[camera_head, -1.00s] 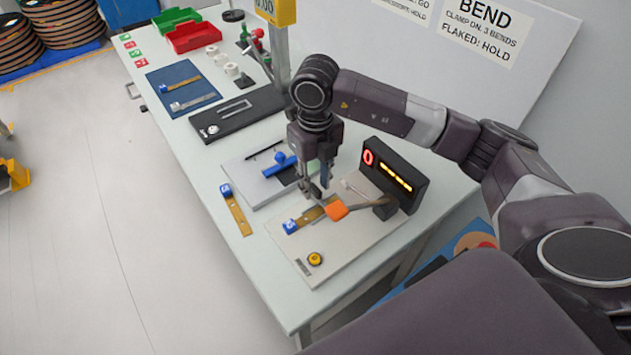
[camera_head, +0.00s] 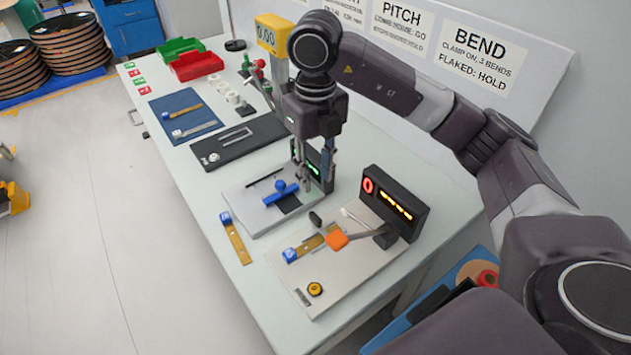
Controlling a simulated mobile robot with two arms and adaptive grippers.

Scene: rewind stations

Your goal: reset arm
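My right gripper (camera_head: 318,175) hangs fingers-down over the back of the front two stations, above the table. Its fingers look apart, with nothing seen between them. Below it, the bend station (camera_head: 350,277) has a pale base plate, an orange-tipped lever arm (camera_head: 337,239), a yellow-black knob (camera_head: 315,289) and a black display (camera_head: 396,203) with a red 0 and amber bars. A blue-tagged brass strip (camera_head: 312,244) lies on the plate under the lever. The gripper is apart from the lever. My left gripper is not in view.
A second station (camera_head: 243,213) with a blue handle (camera_head: 283,192) and green-lit display stands behind. Another blue-tagged strip (camera_head: 237,240) lies on the table's left side. Green (camera_head: 178,47) and red (camera_head: 196,66) trays are at the far end. A wall panel rises behind the table.

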